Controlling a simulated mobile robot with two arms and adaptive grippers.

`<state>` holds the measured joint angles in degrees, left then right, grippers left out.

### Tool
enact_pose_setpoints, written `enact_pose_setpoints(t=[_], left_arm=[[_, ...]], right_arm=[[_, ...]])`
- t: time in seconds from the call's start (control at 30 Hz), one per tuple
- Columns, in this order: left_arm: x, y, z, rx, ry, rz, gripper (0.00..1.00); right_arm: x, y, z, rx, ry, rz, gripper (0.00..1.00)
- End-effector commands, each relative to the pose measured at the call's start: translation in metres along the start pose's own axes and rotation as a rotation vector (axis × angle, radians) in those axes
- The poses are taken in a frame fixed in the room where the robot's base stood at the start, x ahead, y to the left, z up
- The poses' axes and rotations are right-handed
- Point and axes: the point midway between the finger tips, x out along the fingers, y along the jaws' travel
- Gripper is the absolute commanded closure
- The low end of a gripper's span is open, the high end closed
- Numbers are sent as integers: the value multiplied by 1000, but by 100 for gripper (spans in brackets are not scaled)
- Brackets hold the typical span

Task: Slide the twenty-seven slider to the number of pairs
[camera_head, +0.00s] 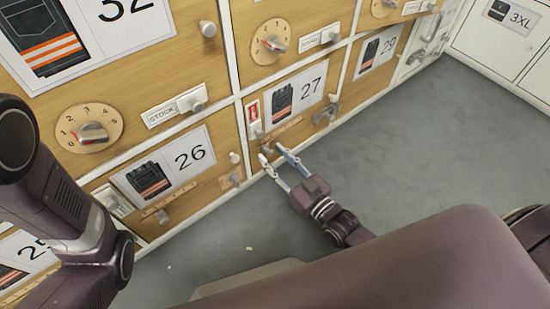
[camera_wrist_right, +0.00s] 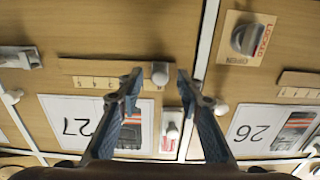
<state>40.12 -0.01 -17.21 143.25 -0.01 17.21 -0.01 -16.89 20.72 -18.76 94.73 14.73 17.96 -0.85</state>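The door marked 27 (camera_head: 310,84) is a wooden panel with a workwear picture card. Its slider is a short numbered strip (camera_wrist_right: 95,82) with a round grey knob (camera_wrist_right: 160,73), upside down in the right wrist view. The knob sits at the end of the strip nearest door 26. My right gripper (camera_wrist_right: 158,76) is open, one fingertip on each side of the knob, with gaps visible; contact cannot be told. In the head view the right gripper (camera_head: 273,155) reaches door 27's lower left corner. My left arm shows at the left, but its gripper is out of view.
Door 26 (camera_head: 205,175) is left of door 27, with its own strip and a LOCKED/OPEN knob (camera_wrist_right: 247,38). A red-labelled switch (camera_head: 253,112) is beside the 27 card. A dial (camera_head: 89,128) and STOCK slider (camera_head: 173,108) are above 26.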

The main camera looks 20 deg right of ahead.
Motion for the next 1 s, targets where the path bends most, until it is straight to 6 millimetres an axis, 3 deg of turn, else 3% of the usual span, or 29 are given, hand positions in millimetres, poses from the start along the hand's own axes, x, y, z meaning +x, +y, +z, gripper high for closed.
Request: enact_pose_setpoints(t=[0.1,0.4,0.77,1.0], left_arm=[[0,0,0,0,1,0,100],[0,0,0,0,1,1,100],[2,0,1,0,0,1,100],[13,-3,4,0,0,1,100]], right_arm=[[0,0,0,0,0,0,66],[0,0,0,0,0,0,100],[0,2,-1,-2,0,0,100],[-1,27,-1,-2,-3,0,100]])
